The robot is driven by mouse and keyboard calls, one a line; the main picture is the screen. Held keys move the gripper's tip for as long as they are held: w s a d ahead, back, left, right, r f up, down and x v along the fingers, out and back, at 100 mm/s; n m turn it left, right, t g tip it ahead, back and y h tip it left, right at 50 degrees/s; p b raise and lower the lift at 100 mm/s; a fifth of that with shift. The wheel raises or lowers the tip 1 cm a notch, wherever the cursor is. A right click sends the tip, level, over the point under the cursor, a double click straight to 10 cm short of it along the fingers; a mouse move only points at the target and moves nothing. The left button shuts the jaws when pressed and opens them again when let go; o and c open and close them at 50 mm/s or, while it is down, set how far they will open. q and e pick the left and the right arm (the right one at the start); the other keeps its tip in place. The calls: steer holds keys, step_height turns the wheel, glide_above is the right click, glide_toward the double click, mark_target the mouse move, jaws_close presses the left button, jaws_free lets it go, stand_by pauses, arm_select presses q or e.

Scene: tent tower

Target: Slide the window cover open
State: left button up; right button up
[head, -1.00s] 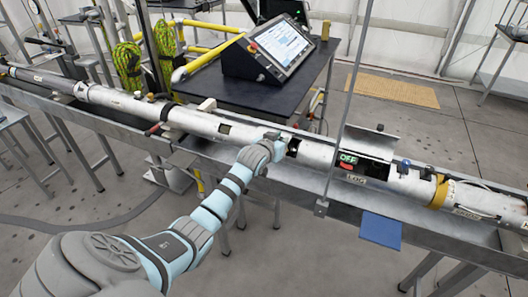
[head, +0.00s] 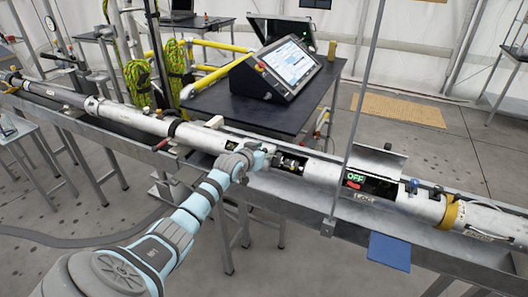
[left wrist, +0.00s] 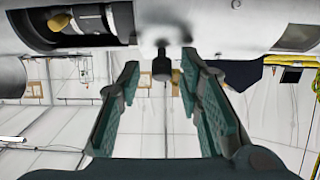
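The window (head: 290,161) in the long white tube (head: 330,173) is open just right of my left gripper (head: 257,157), and dark inner parts with some metal show inside. In the left wrist view the window (left wrist: 75,27) is at the upper left, with a brass-coloured part inside. The grey-white cover (left wrist: 215,25) borders it, and a dark knob (left wrist: 162,68) hangs from it. My left gripper (left wrist: 161,75) is open, its teal-padded fingers on either side of the knob with visible gaps. My arm hides part of the cover in the head view. My right gripper is out of view.
The tube lies in a long grey metal trough (head: 440,248). A thin upright post (head: 352,120) stands before the tube. A console (head: 280,68) sits on the dark table behind.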

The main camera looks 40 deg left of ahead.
arm_select(q)
steer(key=v, duration=1.2)
